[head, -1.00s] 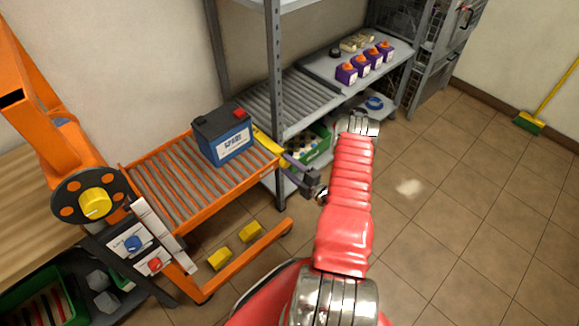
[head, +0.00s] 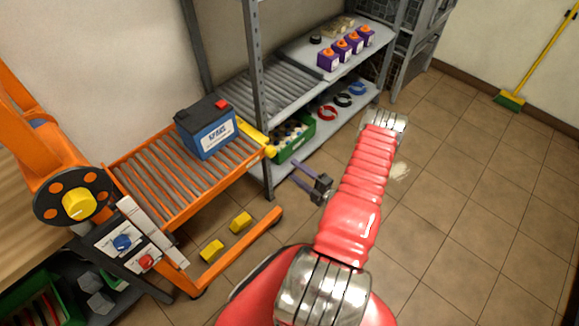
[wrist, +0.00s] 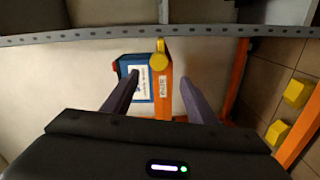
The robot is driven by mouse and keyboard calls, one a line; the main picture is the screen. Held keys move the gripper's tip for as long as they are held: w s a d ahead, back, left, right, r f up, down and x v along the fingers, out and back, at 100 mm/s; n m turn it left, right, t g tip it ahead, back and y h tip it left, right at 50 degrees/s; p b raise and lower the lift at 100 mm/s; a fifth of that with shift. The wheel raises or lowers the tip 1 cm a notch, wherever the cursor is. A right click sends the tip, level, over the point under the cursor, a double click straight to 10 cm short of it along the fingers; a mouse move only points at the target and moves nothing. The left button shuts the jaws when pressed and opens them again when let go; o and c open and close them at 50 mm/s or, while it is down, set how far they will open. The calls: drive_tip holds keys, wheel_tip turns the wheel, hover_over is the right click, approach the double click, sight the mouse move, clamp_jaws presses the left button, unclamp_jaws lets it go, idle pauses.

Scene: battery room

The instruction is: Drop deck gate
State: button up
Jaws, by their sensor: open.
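The deck gate, a yellow bar (head: 254,136) with a rounded near end, lies across the shelf-side end of the orange roller deck (head: 158,207). In the wrist view its yellow end (wrist: 160,58) shows between my fingers but beyond them. A blue and black battery (head: 207,136) with a red terminal sits on the rollers behind the gate. It also shows in the wrist view (wrist: 133,82). My gripper (head: 292,169) is open and empty, to the right of and below the gate, pointing toward it with a gap. Whether the gate is latched cannot be told.
A grey shelf post (head: 258,100) stands close behind the gate. A green bin (head: 296,143) is on the lower shelf; purple bottles (head: 345,48) stand above. Yellow blocks (head: 240,222) lie by the orange lower rail (head: 245,246).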

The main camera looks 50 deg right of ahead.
drive_tip(key=shift+s, duration=0.95)
